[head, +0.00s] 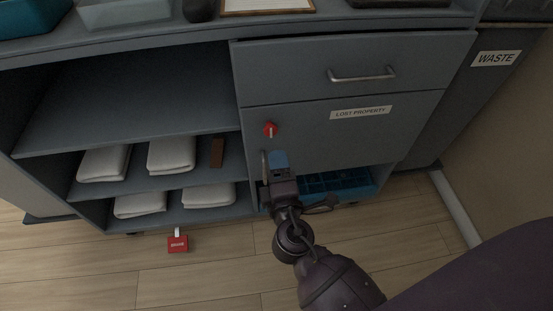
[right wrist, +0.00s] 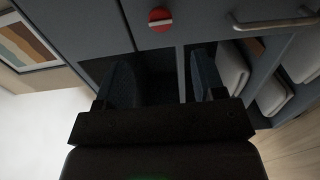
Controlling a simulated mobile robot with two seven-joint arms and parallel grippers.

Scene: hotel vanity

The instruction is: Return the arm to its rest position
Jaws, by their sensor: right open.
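My right gripper (head: 278,163) is in front of the lower left part of the cabinet door labelled LOST PROPERTY (head: 360,112). In the right wrist view its two fingers (right wrist: 160,78) stand apart with nothing seen between them. A red knob (head: 270,130) sits on the door just above the gripper, and it also shows in the right wrist view (right wrist: 160,19). A slim vertical handle (head: 263,165) is close beside the gripper; I cannot tell whether they touch. My left gripper is not in view.
Folded white towels (head: 171,154) and a brown block (head: 217,152) lie on the open shelves at left. A blue crate (head: 347,187) sits under the door. A drawer handle (head: 361,75) juts out above.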

